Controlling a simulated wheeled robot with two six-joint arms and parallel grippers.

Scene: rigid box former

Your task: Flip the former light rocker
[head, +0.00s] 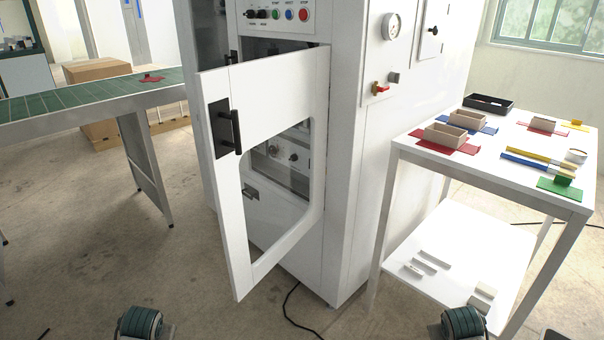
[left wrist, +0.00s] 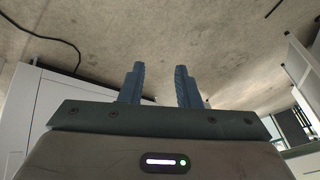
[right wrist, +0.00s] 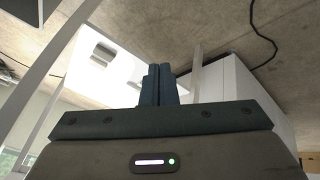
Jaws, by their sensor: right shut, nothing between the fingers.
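The white former cabinet (head: 345,150) stands in the middle of the head view with its front door (head: 285,72) swung open. I cannot tell whether one of these switches is the light rocker. My left gripper (left wrist: 160,66) is open and empty, its two blue fingers apart over the floor. My right gripper (right wrist: 160,68) is shut with its fingers together and nothing between them. Neither gripper is near the panel.
A white table (head: 470,165) with trays, coloured pieces and a lower shelf stands right of the cabinet. A green conveyor (head: 90,95) is at left, with cardboard boxes (head: 97,70) behind it. The open door, with black handle (head: 225,128), juts forward. A black cable (head: 290,305) lies on the floor.

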